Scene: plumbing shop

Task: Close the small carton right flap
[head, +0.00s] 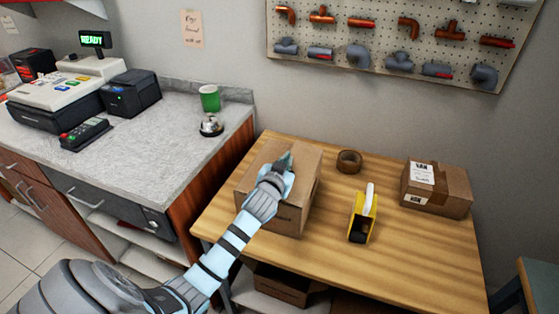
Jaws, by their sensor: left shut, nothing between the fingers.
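A small brown carton (303,184) stands on the left part of the wooden table. Its top looks mostly covered by flaps lying about flat. My left arm reaches over its front edge, and my left gripper (287,160) is at the top of the carton, near the middle. The gripper is shut and empty. The arm and gripper hide part of the top, so I cannot tell exactly how the right flap lies or whether the fingers touch it. My right gripper is not in view.
On the wooden table (410,258) are a brown tape roll (349,161), a yellow tape dispenser (362,216) and a sealed, labelled box (437,188). A counter (180,130) at left holds a bell (211,126) and a green cup (210,98). The table's front right is clear.

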